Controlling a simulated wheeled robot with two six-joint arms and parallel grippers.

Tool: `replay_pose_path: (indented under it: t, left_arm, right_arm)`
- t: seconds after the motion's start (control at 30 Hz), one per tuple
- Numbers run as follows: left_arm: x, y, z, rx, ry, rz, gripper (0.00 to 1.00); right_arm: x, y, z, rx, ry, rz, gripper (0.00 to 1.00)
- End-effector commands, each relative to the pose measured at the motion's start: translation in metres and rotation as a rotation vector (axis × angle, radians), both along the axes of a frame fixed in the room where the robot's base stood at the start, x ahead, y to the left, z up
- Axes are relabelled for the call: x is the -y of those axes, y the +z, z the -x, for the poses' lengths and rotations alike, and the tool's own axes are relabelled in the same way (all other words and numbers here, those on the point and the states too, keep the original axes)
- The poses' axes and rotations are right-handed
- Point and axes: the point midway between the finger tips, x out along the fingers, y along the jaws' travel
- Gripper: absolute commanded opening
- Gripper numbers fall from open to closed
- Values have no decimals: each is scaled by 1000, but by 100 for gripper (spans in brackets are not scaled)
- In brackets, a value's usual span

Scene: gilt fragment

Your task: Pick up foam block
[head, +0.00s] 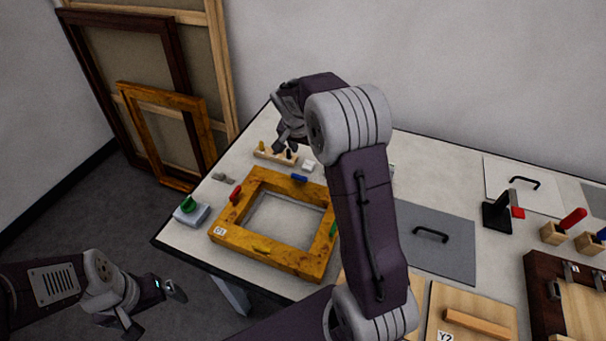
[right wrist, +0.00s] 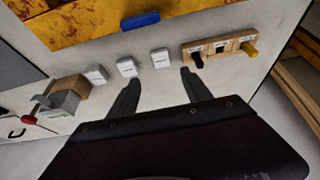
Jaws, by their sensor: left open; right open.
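Small white blocks, which look like the foam blocks, stand in a row on the table in the right wrist view: a left one (right wrist: 97,75), a middle one (right wrist: 127,66) and a right one (right wrist: 160,58). In the head view a white block (head: 308,166) shows beside the gilt frame (head: 228,236); my right arm hides part of that area. My right gripper (head: 287,138) is open and empty over the table's far side. In its wrist view the fingers (right wrist: 161,80) point toward the middle and right blocks, apart from them. My left gripper (head: 155,308) is open and empty, off the table's left edge.
A wooden rack (right wrist: 222,47) with dark and yellow pieces stands right of the blocks. A blue piece (right wrist: 140,20) is on the gilt frame. A tan and grey object (right wrist: 66,97) is at left. A grey board (head: 435,255) lies right of my arm.

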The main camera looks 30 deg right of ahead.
Motion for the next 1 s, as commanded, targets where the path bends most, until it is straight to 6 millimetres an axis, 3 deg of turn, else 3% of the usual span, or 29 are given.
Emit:
replay_pose_path:
  t: [0.43,0.7,0.97,1.0]
  left_arm:
    - [0,3,0,0,0,0,100]
    - [0,6,0,0,0,0,100]
    - [0,6,0,0,0,0,100]
    - [0,6,0,0,0,0,100]
  right_arm:
    - [10,-38,-10,-1,2,0,57]
    - [17,-80,-21,-1,2,-2,57]
    - [17,-85,-22,1,3,-2,57]
    - [17,-85,-22,1,3,-2,49]
